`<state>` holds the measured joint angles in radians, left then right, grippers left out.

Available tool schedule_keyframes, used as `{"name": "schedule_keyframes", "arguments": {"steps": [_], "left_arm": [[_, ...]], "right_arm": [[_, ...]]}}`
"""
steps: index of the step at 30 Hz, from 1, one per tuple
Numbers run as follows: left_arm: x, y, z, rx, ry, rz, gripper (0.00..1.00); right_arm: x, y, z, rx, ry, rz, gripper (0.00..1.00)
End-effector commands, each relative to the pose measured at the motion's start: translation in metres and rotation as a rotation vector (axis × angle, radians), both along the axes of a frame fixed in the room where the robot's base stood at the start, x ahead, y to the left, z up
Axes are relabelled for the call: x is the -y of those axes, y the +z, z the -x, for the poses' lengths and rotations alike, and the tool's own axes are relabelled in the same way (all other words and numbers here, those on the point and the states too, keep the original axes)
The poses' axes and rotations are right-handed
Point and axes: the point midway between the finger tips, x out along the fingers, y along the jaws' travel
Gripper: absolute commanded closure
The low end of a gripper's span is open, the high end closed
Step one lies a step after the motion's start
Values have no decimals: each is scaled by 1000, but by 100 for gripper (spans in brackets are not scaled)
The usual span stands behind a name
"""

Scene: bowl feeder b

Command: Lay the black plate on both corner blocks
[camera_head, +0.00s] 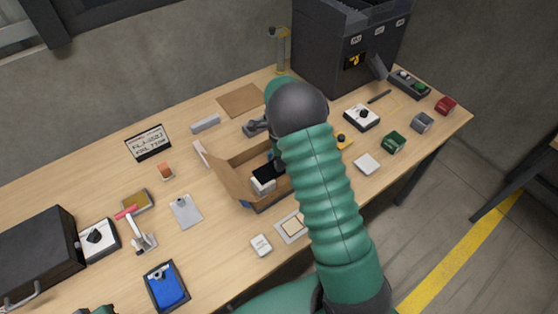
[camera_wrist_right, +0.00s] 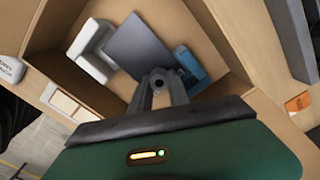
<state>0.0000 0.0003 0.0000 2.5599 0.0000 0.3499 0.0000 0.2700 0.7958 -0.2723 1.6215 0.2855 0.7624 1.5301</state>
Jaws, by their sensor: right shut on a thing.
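The black plate (camera_head: 268,172) is inside the open cardboard box (camera_head: 231,183). In the right wrist view the plate (camera_wrist_right: 138,48) is a dark square between a white corner block (camera_wrist_right: 92,50) and a blue corner block (camera_wrist_right: 194,68). The white block (camera_head: 264,187) also shows in the head view. My right gripper (camera_wrist_right: 161,82) is shut on the plate's near corner. I cannot tell whether the plate touches the blocks or hangs above them. In the head view my right arm hides the gripper and part of the box.
The box's raised cardboard walls and flaps surround the plate. A white box (camera_head: 261,245) and a pale square pad (camera_head: 293,226) lie in front. Dark bins (camera_head: 328,55) stand at the back right.

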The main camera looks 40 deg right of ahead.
Motion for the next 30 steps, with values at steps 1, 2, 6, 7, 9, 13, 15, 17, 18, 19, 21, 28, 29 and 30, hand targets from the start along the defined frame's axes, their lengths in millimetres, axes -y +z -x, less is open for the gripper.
{"name": "schedule_keyframes", "arguments": {"steps": [1,2,6,7,9,13,15,17,18,19,21,28,29,30], "left_arm": [[0,0,0,0,0,0,100],[0,-1,0,0,0,0,100],[0,-1,0,0,0,0,100],[0,-1,0,0,0,0,100],[0,-1,0,0,0,0,100],[0,-1,0,0,0,0,100],[0,-1,0,0,0,0,100],[0,0,0,0,0,0,100],[0,1,0,0,0,0,100],[0,0,0,0,0,0,100],[0,0,0,0,0,0,100],[0,0,0,0,0,0,100],[0,0,0,0,0,0,100],[0,0,0,0,0,0,100]], "right_arm": [[0,0,0,0,0,0,100],[0,-1,0,0,0,0,100],[0,-3,-1,0,-1,0,70],[0,-3,-1,0,-1,0,66],[0,-3,-1,-1,0,-1,57],[0,-3,0,-2,0,0,57],[0,-4,0,-3,0,-1,57],[0,-2,1,-4,0,-2,57],[0,0,1,-4,0,-2,57],[0,2,0,-3,0,-1,57],[0,12,-1,0,1,0,57],[1,73,-2,5,0,2,57],[1,80,-1,4,0,2,57],[1,89,-1,3,1,1,57]]}}
